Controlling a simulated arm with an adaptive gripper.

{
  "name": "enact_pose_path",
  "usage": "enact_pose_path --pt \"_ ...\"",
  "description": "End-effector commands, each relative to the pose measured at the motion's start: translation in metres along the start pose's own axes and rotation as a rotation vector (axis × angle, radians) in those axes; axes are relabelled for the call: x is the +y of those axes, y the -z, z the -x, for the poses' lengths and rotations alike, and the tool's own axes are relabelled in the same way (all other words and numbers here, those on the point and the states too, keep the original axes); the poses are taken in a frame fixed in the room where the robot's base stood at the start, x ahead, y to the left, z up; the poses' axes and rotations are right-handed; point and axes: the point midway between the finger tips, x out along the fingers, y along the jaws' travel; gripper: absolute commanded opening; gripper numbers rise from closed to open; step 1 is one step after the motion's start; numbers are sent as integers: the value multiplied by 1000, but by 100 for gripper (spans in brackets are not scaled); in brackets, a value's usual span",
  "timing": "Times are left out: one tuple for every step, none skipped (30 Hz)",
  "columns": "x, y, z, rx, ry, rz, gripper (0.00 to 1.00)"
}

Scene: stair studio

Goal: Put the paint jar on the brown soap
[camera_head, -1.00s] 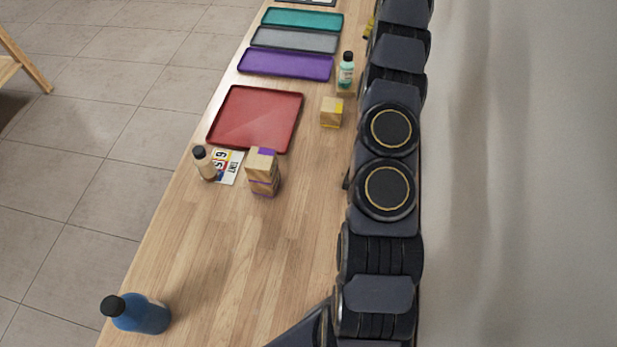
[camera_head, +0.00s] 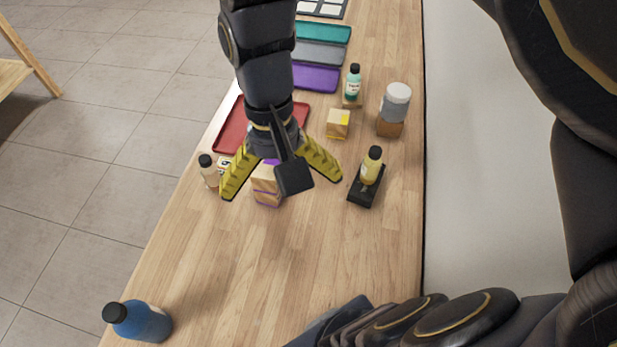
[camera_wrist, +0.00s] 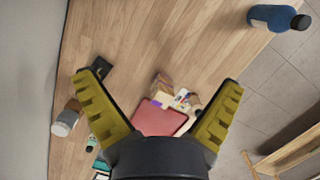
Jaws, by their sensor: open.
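The paint jar (camera_head: 395,105), grey with a whitish lid, is at the right edge of the table in the head view. It also shows at the left in the wrist view (camera_wrist: 66,122). The brown soap (camera_head: 390,127) is a brown block directly at the jar's foot. The jar appears to stand on it, though I cannot fully tell whether it is on it or just behind. My gripper (camera_head: 283,187) is open and empty, pointing down above the table, left of and nearer than the jar. It partly hides the stacked wooden blocks (camera_head: 266,188).
A yellow bottle (camera_head: 371,166) is on a black block (camera_head: 365,191). A teal bottle (camera_head: 353,82), a yellow-marked wooden block (camera_head: 338,123), a red tray (camera_head: 232,127) and a tan bottle (camera_head: 208,171) are nearby. The table's front middle is clear.

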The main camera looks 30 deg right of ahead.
Motion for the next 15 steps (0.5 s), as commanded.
enact_pose_path --pt "6 -21 6 87 -17 87 96" --pt "8 -30 0 88 -25 137 96" --pt "10 -41 -7 86 -34 195 96" --pt "12 -47 -12 83 -40 232 96" --pt "14 -52 -16 86 -44 265 96" --pt "16 -58 -20 87 -48 302 96" --pt "17 -62 -24 84 -52 323 96" --pt "18 -65 -26 81 -54 340 96" --pt "19 -67 -29 80 -56 357 96" --pt "19 -68 -30 80 -57 365 96" --pt "20 -69 -30 80 -57 370 96" --pt "20 -70 -31 80 -57 374 96" --pt "20 -70 -31 79 -57 375 96" --pt "20 -69 -30 79 -57 374 96" --pt "19 -69 -30 79 -57 374 96"
